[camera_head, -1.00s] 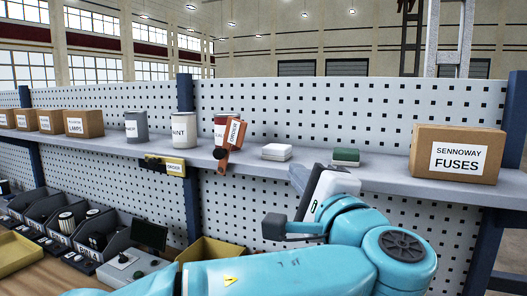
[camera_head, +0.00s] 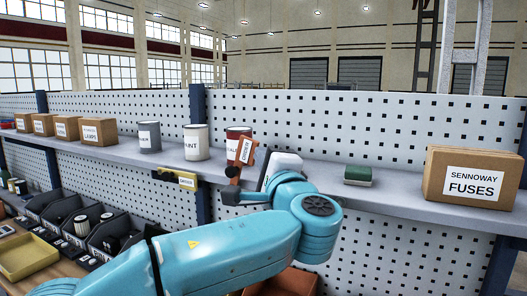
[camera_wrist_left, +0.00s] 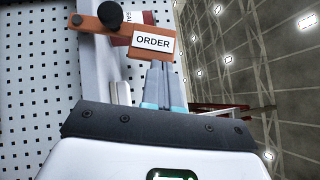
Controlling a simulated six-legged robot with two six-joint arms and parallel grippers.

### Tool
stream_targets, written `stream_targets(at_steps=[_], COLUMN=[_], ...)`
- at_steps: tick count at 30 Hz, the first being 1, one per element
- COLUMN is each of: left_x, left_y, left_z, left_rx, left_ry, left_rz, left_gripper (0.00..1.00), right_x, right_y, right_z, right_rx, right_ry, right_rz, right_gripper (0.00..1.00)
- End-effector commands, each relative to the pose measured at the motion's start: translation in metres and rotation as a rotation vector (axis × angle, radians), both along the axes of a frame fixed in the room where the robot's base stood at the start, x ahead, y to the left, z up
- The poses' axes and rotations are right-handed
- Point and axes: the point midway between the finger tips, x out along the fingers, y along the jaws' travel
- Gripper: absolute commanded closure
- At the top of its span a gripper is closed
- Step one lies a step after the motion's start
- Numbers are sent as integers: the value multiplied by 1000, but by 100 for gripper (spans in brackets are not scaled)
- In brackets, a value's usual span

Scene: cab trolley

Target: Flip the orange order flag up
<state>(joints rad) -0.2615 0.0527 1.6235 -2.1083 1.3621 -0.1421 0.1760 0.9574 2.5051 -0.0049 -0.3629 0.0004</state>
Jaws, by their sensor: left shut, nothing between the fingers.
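The orange order flag (camera_head: 247,152) stands up from its dark pivot knob at the shelf's front edge, leaning a little to the right, in front of a red-and-white can. In the left wrist view the flag (camera_wrist_left: 105,30) shows its white ORDER label and a black knob (camera_wrist_left: 110,15). My left gripper (camera_wrist_left: 158,70) is shut and empty, its fingertips right at the flag's labelled end; I cannot tell whether they touch. In the head view its fingers are mostly hidden by my wrist. My right gripper is not in view.
White (camera_head: 195,143) and grey (camera_head: 149,137) cans stand behind. Bins (camera_head: 110,236) sit below.

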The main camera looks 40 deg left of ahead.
Motion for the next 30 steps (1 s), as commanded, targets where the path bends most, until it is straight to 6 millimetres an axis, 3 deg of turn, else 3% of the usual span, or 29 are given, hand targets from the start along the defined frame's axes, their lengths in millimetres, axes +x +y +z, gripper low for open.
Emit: stream_targets(at_steps=[12, 21, 30], left_x=[0, -7, -7], left_y=[4, 29, 29], left_z=[2, 22, 23], left_rx=[-13, -98, -97], left_ry=[-5, -30, -28], left_rz=[0, -1, -2], left_gripper=[100, 100, 100], right_x=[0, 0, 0], right_y=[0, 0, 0], right_z=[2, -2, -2], right_rx=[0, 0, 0], right_ry=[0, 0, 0], right_rz=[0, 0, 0], right_gripper=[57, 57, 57])
